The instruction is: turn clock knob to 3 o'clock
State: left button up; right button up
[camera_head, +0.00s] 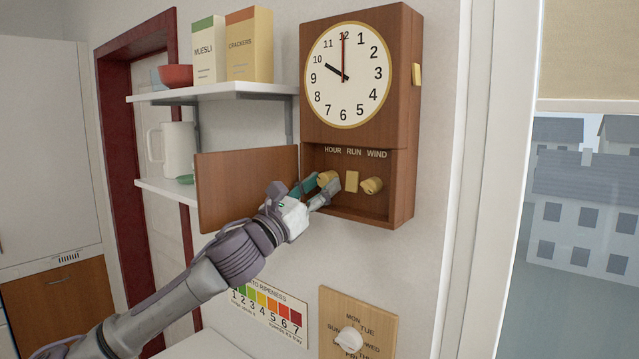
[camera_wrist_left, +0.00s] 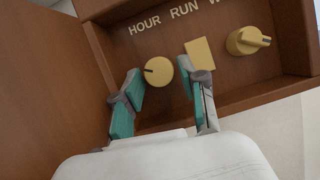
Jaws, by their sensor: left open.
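The wooden wall clock (camera_head: 346,75) has its black hour hand at 10 and a red hand at 12. Below the dial is an open compartment with labels HOUR, RUN and WIND. The round yellow HOUR knob (camera_head: 325,179) also shows in the left wrist view (camera_wrist_left: 159,70), its dark mark toward the left. My left gripper (camera_head: 320,188) reaches into the compartment, open, its teal fingers (camera_wrist_left: 163,84) on either side just in front of the HOUR knob. Contact cannot be told. My right gripper is not in view.
The yellow rectangular RUN piece (camera_wrist_left: 199,53) sits close to my right-hand finger. The yellow WIND knob (camera_wrist_left: 248,41) is farther right. The open wooden door (camera_head: 245,188) stands left of the compartment. A weekday dial board (camera_head: 378,310) is below; shelves (camera_head: 215,91) are at left.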

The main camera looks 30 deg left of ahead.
pick_arm(q)
grip_shut()
jog(key=shift+n, duration=0.5)
